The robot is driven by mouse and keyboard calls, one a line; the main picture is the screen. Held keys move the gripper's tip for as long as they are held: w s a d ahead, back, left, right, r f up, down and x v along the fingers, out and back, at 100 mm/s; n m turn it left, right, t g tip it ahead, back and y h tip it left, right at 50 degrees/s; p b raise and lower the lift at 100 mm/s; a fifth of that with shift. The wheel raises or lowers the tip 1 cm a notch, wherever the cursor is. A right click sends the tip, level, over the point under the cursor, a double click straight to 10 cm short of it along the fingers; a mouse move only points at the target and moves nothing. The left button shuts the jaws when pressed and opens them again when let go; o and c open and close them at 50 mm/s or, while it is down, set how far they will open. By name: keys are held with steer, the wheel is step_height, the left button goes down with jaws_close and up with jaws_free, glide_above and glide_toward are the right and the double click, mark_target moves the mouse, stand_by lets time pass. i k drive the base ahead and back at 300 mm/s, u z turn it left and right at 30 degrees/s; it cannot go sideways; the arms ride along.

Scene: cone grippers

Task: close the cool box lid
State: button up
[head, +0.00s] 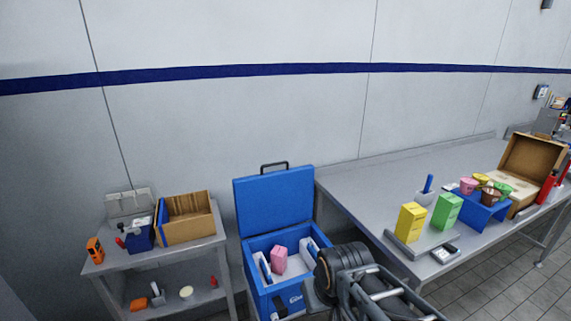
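The blue cool box (258,295) stands on the floor between the two tables. Its blue lid (274,201) is open, standing upright at the back with a dark handle (274,166) on its top edge. Inside the box are a pink carton (279,259) and white items (309,251) along the sides. My gripper (318,289) is at the box's front right corner, below the raised lid, and appears dark. Its fingers are too small and too hidden by the arm to tell whether they are open or shut. My arm covers part of the box's right side.
A small metal table (185,250) on the left holds an open cardboard box (187,220) and tools. A long metal table (350,185) on the right holds a yellow carton (409,222), a green carton (446,211) and a blue stand with cups. The wall is behind the lid.

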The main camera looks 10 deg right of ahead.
mark_target(266, 202)
steer(key=i, duration=0.95)
steer(key=u, duration=0.8)
